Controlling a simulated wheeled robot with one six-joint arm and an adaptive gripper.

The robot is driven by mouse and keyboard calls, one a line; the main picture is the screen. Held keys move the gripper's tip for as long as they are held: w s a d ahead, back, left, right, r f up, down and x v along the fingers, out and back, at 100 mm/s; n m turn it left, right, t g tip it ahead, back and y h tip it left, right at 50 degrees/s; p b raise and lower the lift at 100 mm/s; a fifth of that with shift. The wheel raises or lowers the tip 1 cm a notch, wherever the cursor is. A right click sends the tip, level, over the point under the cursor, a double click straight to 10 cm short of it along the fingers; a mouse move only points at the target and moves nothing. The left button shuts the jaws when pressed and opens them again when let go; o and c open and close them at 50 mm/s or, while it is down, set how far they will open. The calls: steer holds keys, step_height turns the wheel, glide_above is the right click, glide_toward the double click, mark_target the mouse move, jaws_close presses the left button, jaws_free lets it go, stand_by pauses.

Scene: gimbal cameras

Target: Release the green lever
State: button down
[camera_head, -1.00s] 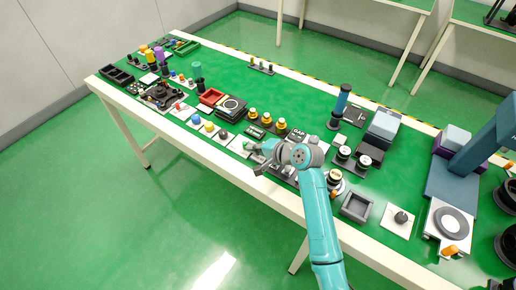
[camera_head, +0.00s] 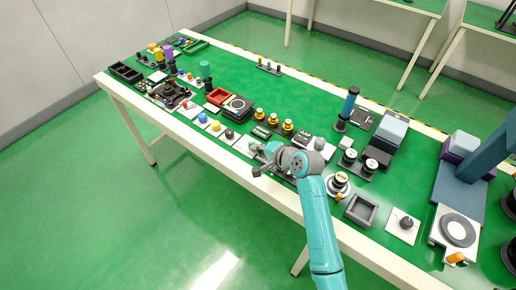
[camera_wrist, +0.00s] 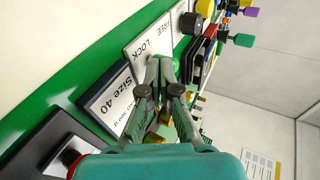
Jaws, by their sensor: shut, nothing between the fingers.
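A white plate (camera_wrist: 146,40) marked FREE and LOCK lies at the top centre of the wrist view. A bright green part (camera_wrist: 178,64), which looks like the green lever, shows just beside my fingertips. My gripper (camera_wrist: 160,66) is shut and its tips point at the plate, partly hiding the lever. I cannot tell whether the tips touch it. In the head view my gripper (camera_head: 268,152) is low over the front edge of the table, by a white plate (camera_head: 247,145). The lever's exact angle is not clear.
A block marked Size 40 (camera_wrist: 112,98) lies next to the plate in the wrist view. Several coloured knobs and yellow-topped pegs (camera_head: 273,119) stand close by on the green table (camera_head: 305,85). A grey open box (camera_head: 361,210) lies to the right.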

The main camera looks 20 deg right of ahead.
mark_target(247, 153)
steer(key=shift+a+h, duration=0.2)
steer(key=shift+h, duration=0.1)
steer(key=shift+a+m+t+h, duration=0.3)
steer(key=shift+a+m+h, duration=0.2)
steer(key=shift+m, duration=0.4)
steer(key=m+h, duration=0.1)
steer(key=a+m+h, duration=0.1)
steer(key=h, duration=0.1)
steer(key=shift+w+a+m+t, duration=0.3)
steer(key=shift+m, duration=0.1)
steer(key=m+h, duration=0.1)
steer(key=a+m+h, duration=0.1)
steer(key=w+m+h, duration=0.1)
steer(key=shift+w+a+m+h, duration=0.1)
steer(key=shift+a+m+h, duration=0.2)
steer(key=shift+h, duration=0.1)
steer(key=shift+w+a, duration=0.1)
steer(key=shift+w, duration=0.15)
steer(key=shift+d, duration=0.85)
